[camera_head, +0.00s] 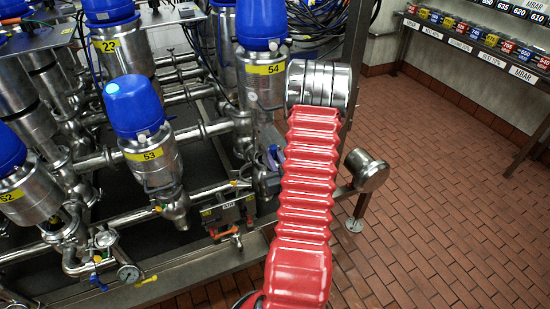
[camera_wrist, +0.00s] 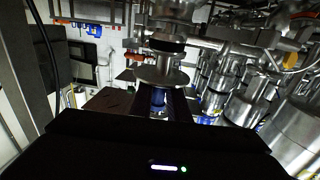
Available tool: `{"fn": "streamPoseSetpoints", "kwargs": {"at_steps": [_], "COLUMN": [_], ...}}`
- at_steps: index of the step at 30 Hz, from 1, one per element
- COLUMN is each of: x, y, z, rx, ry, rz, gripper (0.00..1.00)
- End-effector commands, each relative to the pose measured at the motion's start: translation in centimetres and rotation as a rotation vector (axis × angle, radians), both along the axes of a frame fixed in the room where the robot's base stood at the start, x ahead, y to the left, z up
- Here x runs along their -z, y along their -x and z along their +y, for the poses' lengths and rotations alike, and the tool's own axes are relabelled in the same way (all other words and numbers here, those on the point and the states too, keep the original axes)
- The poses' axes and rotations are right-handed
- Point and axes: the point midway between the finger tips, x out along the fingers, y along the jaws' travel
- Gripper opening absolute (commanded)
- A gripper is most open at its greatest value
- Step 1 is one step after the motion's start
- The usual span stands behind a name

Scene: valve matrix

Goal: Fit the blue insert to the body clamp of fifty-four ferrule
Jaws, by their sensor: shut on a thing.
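Valve 54 (camera_head: 264,75) is a steel cylinder with a blue cap and a yellow "54" label, upright at upper middle in the head view. My red arm covers the right side and lower part of it, so I cannot make out its body clamp clearly. In the wrist view my gripper (camera_wrist: 158,92) is shut on the blue insert (camera_wrist: 158,98), a small blue piece between the dark fingers. A round steel flange (camera_wrist: 160,76) is just beyond the insert. I cannot tell whether they touch. The head view does not clearly show my fingers.
Valve 53 (camera_head: 151,155) and valve 52 (camera_head: 28,190) stand left among steel pipes. A steel pipe end (camera_head: 366,170) juts out right of my arm near a steel post. A rack of labelled boxes (camera_head: 475,38) lines the far right wall. The brick floor (camera_head: 440,200) on the right is clear.

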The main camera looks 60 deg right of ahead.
Motion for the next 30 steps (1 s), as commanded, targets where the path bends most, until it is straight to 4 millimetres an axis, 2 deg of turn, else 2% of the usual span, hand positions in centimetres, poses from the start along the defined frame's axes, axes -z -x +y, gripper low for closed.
{"fn": "streamPoseSetpoints", "kwargs": {"at_steps": [30], "x": [-0.1], "y": [-3.4], "z": [-2.1], "rx": [0.002], "ry": [0.002], "rz": [-0.003], "gripper": [0.0]}}
